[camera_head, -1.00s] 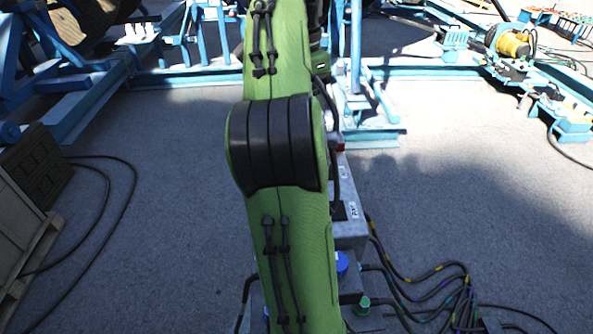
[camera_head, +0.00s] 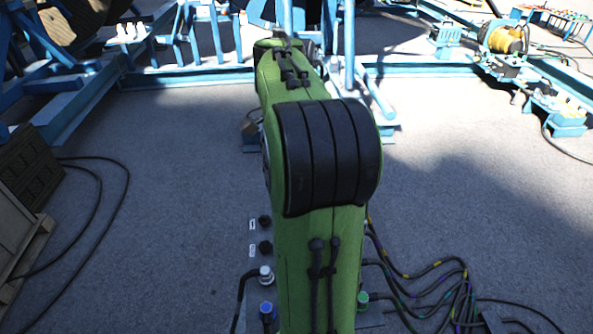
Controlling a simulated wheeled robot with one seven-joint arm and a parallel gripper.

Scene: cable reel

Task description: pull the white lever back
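No white lever can be made out for certain. Small white parts (camera_head: 127,33) stand on the blue frame at the upper left, too small to tell whether one is the lever. My green arm reaches forward through the middle of the head view and hides part of the blue frame behind it. My gripper is not visible; the arm's far end is hidden behind its own links.
The blue steel frame (camera_head: 190,76) runs across the back. A yellow reel (camera_head: 503,40) stands at the upper right. A crate (camera_head: 25,170) and a black cable (camera_head: 122,195) lie at left. Bare grey floor (camera_head: 180,150) lies between.

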